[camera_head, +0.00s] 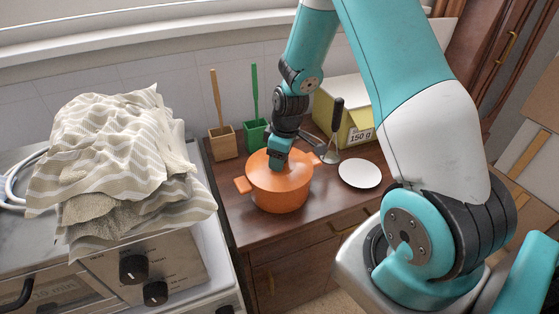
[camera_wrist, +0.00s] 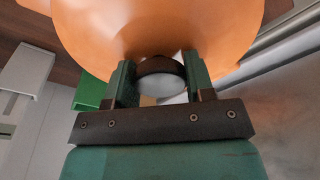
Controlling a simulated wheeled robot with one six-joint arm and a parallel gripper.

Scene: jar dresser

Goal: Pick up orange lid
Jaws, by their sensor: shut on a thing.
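An orange pot (camera_head: 279,193) with side handles stands on the brown dresser top. Its orange lid (camera_head: 267,169) sits on the pot or very close above it; I cannot tell which. My gripper (camera_head: 279,160) reaches down onto the top of the lid. In the wrist view the lid (camera_wrist: 160,35) fills the upper middle, and my gripper's fingers (camera_wrist: 158,85) are on both sides of its dark round knob (camera_wrist: 161,68). The gripper is shut on the lid by this knob. Part of the lid's top is hidden behind my gripper in the head view.
A white plate (camera_head: 360,173) lies right of the pot. A dark-handled utensil (camera_head: 336,130) and a yellow box (camera_head: 357,126) stand behind it. A wooden holder (camera_head: 222,142) and a green holder (camera_head: 256,134) stand behind the pot. Striped cloth (camera_head: 120,160) covers the appliance at left.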

